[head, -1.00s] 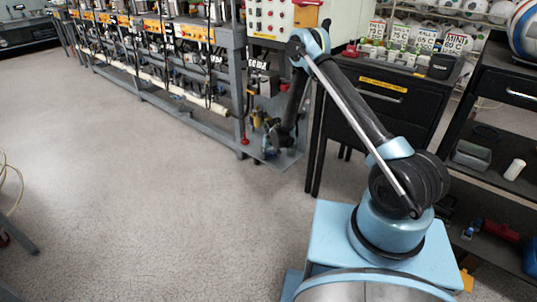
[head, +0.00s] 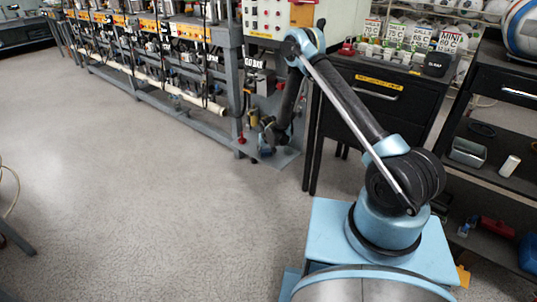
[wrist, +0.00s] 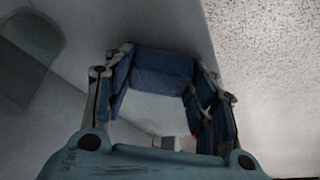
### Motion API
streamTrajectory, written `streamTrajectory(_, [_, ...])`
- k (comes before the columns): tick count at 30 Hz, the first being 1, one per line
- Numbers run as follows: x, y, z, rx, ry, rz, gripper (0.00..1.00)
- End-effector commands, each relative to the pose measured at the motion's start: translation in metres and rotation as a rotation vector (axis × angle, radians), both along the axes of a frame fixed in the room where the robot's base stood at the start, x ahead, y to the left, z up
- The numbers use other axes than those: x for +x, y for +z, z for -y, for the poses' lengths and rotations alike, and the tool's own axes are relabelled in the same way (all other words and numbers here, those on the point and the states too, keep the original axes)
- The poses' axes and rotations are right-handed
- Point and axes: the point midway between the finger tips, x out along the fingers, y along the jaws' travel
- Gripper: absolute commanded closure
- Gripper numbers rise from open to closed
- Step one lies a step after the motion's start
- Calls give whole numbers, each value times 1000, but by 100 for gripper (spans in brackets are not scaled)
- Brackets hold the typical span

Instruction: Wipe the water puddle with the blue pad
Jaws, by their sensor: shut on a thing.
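My gripper (head: 268,143) is low at the foot of the machine frame, over its grey base plate (head: 283,160). In the wrist view the fingers of my gripper (wrist: 160,92) stand left and right, with the blue pad (wrist: 160,72) held between them. The pad is close to a smooth grey surface; I cannot tell if it touches it. A darker rounded patch (wrist: 22,65) shows on that surface at the upper left of the wrist view. I cannot tell whether it is the water puddle. No puddle is clear in the head view.
The machine frame (head: 238,85) with pipes and hoses stands left of and behind my gripper. A black drawer cabinet (head: 370,110) is close on its right. Black shelving (head: 500,130) stands far right. Open speckled floor (head: 140,210) fills the left and front.

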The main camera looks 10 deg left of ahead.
Motion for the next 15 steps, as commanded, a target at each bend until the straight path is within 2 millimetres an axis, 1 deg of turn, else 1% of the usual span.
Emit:
streamTrajectory(1, [1,-2,-6,4,2,-1,72])
streamTrajectory(8, [4,-3,-12,6,2,-1,71])
streamTrajectory(15, [11,-2,-27,7,3,0,72])
